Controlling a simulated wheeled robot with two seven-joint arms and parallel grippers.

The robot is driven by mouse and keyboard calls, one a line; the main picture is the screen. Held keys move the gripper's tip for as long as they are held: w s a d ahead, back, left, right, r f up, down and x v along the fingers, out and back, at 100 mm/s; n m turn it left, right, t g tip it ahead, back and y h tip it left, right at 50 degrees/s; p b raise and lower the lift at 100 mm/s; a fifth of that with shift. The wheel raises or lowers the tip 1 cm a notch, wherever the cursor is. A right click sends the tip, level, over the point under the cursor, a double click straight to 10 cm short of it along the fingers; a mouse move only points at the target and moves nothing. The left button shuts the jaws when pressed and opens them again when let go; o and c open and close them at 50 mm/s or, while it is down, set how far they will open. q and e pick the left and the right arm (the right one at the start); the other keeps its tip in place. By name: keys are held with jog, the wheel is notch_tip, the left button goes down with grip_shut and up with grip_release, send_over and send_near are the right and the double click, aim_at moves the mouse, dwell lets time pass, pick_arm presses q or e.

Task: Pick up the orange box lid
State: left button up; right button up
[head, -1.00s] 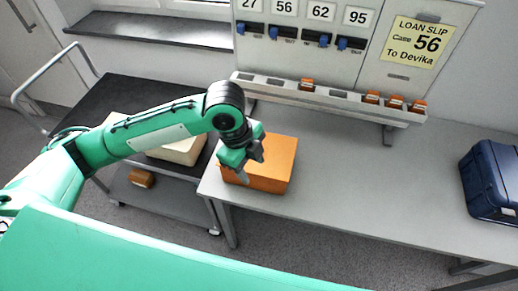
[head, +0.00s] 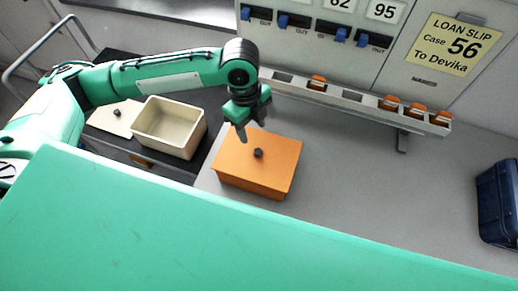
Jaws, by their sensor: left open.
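The orange box (head: 254,182) stands on the left end of the grey table. Its flat orange lid (head: 280,152) is on it, with a small dark knob (head: 258,153) near the middle. My left gripper (head: 254,129) is open and empty, pointing down above the far left part of the lid, a little behind the knob. Whether a fingertip touches the lid is hard to tell. My right gripper is not in view.
An open, empty cream box (head: 168,128) stands on the dark cart at left, its knobbed lid (head: 115,117) beside it. A rail (head: 355,101) with orange pieces runs behind. A blue case (head: 497,203) stands far right. The table's middle (head: 390,190) is clear.

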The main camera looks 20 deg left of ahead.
pick_arm(q)
send_over(257, 151)
jog(key=f, duration=0.2)
jog(key=a+f, duration=0.1)
jog(key=f, duration=0.1)
jog(key=shift+w+f, duration=0.1)
jog(key=shift+w+f+p, duration=0.1)
jog(key=shift+f+p, duration=0.15)
jog(key=shift+p, duration=0.05)
jog(key=shift+d+f+p, duration=0.25)
jog(key=shift+f+p, duration=0.3)
jog(key=shift+f, duration=0.15)
jog(key=f, duration=0.2)
jog(key=f+p, duration=0.1)
jog(key=shift+d+f, duration=0.2)
jog(key=shift+d, duration=0.05)
jog(key=shift+f, duration=0.2)
grip_shut()
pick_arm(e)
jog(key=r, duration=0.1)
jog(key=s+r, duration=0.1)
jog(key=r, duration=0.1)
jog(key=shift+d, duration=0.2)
